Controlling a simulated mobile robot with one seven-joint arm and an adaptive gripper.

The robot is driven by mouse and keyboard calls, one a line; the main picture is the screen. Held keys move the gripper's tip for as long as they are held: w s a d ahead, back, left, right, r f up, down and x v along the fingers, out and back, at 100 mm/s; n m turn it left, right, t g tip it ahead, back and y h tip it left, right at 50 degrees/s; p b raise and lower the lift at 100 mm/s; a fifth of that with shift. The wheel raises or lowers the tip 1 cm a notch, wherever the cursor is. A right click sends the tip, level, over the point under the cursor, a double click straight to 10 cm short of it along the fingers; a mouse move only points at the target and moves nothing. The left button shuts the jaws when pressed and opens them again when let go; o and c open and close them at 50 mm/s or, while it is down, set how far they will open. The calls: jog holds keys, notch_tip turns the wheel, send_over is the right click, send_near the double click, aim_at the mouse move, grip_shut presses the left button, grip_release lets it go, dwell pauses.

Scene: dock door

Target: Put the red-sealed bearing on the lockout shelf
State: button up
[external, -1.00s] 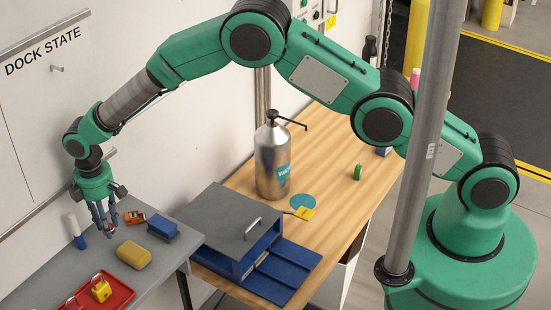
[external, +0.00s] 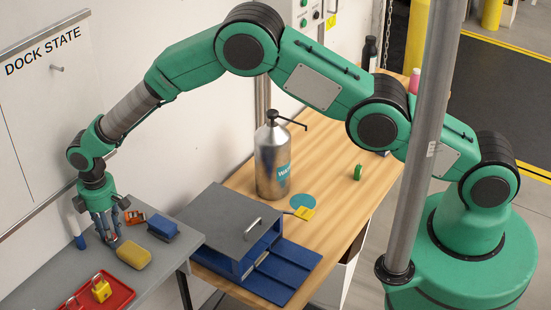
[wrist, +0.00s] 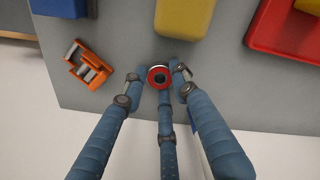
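The red-sealed bearing (wrist: 159,77) is a small ring with a red rim and a dark centre. It lies at the grey shelf (wrist: 115,45), between my fingertips. My gripper (wrist: 158,78) points down with three blue fingers around the bearing. Small gaps show between the two side fingertips and the ring; the rear finger is right beside it, and contact there cannot be told. In the external view my gripper (external: 112,238) is low over the grey shelf (external: 175,250), and the bearing is mostly hidden by the fingers.
A yellow block (external: 133,254) is close beside the fingers. An orange item (external: 133,219) and a blue block (external: 163,228) stand behind. A red tray (external: 125,290) with padlocks is in front. A blue marker (external: 79,241) stands left. Bare shelf lies at the right.

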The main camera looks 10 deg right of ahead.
jog(key=o, duration=0.4)
jog(key=shift+o, duration=0.2)
jog(key=shift+r, duration=0.1)
notch_tip(320, 180, up, 12)
jog(key=b, duration=0.1)
dwell(0.4)
dwell(0.6)
jog(key=shift+r, duration=0.1)
dwell(0.3)
